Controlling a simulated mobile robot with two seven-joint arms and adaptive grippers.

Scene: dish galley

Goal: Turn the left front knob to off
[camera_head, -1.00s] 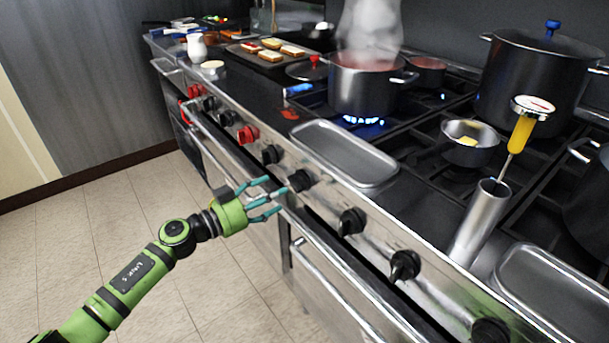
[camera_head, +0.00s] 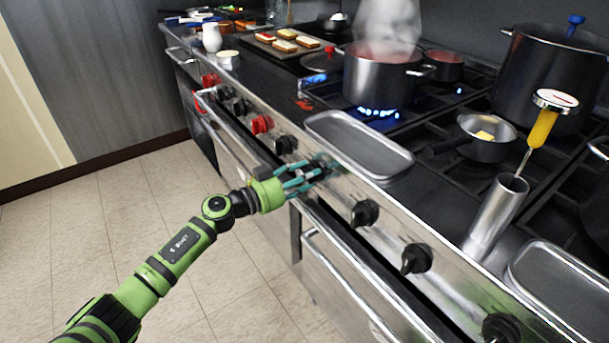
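A row of knobs runs along the steel front panel of the range. My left gripper (camera_head: 322,167) is at this panel, with its teal fingers over one black knob, which they mostly hide. I cannot tell whether the fingers are pressed on the knob or only around it. Black knobs show on both sides of it: one to the left (camera_head: 286,144) and one to the right (camera_head: 365,213). Blue flames (camera_head: 378,112) burn under a large dark pot (camera_head: 382,80) with steam above it. My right gripper is not in view.
A bar handle (camera_head: 240,135) runs along the oven front below the knobs. A steel tray (camera_head: 360,147) lies above the panel. A steel cylinder (camera_head: 496,215) holds a yellow-handled thermometer (camera_head: 543,128). The tiled floor (camera_head: 120,225) at left is clear.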

